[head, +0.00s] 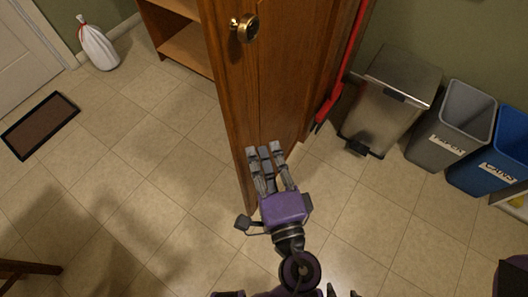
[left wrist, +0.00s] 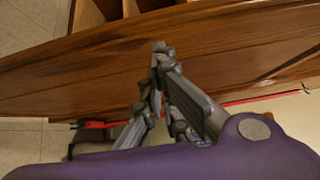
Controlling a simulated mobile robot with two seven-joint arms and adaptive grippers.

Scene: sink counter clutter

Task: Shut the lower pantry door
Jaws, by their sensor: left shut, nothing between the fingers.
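The lower pantry door (head: 240,100) is brown wood with a round brass knob (head: 244,27). It stands open, swung out from the pantry, whose open shelves (head: 188,48) show to its left. The door also spans the left wrist view (left wrist: 90,75) as a long wooden panel. My left gripper (head: 265,150) is shut and empty, at the low part of the door's right-hand face. Its fingertips (left wrist: 162,52) overlap the panel in the left wrist view. I cannot tell whether they touch it. My right gripper does not show clearly.
A steel pedal bin (head: 385,100), a grey paper bin (head: 455,125) and a blue cans bin (head: 505,155) stand to the right. A red-handled tool (head: 345,75) leans beside the door. A white bag (head: 98,45) and doormat (head: 40,125) lie left. The tiled floor between is clear.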

